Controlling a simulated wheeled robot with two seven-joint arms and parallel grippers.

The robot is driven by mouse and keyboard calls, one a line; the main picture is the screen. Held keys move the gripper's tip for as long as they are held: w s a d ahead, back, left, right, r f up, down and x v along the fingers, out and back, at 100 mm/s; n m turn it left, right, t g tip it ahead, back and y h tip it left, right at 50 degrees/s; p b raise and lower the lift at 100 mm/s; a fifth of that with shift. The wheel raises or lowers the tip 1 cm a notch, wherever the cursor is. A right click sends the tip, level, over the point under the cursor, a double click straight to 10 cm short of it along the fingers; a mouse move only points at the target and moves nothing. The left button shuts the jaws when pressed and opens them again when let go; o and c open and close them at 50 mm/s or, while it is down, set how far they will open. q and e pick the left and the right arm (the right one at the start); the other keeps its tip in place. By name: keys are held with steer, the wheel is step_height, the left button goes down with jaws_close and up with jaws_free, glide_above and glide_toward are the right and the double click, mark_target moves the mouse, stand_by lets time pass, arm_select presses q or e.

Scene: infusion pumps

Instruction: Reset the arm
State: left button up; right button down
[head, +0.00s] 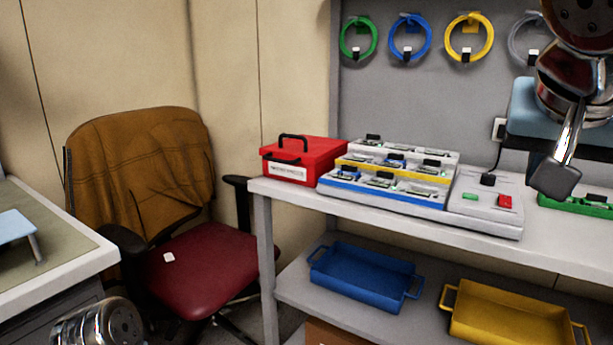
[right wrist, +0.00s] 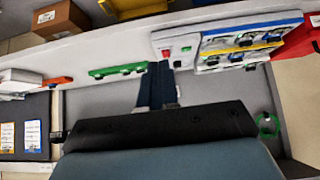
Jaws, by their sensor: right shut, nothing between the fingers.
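My right gripper (head: 556,176) hangs at the right edge of the head view, in front of the wall panel and above the right part of the workbench top. It is shut and holds nothing. In the right wrist view its dark fingers (right wrist: 159,82) lie together, pointing toward the bench's control box. My left gripper is out of view; only a metal part of my left arm shows at the lower left of the head view.
The workbench (head: 400,222) carries a red box (head: 302,158), a tiered rack (head: 388,173) of small modules and a control box (head: 487,205). Blue (head: 362,277) and yellow (head: 510,318) trays sit below. Coloured tubing coils (head: 408,38) hang behind. A chair (head: 205,265) stands left.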

steer(key=w+a+f+n+g+y, duration=0.15)
steer(key=w+a+f, duration=0.35)
steer(key=f, duration=0.5)
steer(key=w+a+f+n+y, duration=0.2)
steer(key=w+a+f+n, duration=0.1)
steer(key=w+f, duration=0.55)
steer(key=w+a+f+n+g+y, duration=0.1)
steer(key=w+a+f+n, duration=0.3)
steer(key=f, duration=0.8)
steer(key=s+a+f+g+y, duration=0.1)
steer(key=a+f+y, duration=0.15)
steer(key=f, duration=0.85)
steer(key=s+a+f+g+y, duration=0.1)
steer(key=a+f+g, duration=0.15)
steer(key=f, duration=0.75)
steer(key=s+d+f+m, duration=0.2)
steer(key=s+f+m, duration=0.1)
steer(key=s+f, duration=1.7)
step_height(320, 180, down, 3)
steer(key=shift+m+y, duration=0.3)
steer(key=shift+m, duration=0.05)
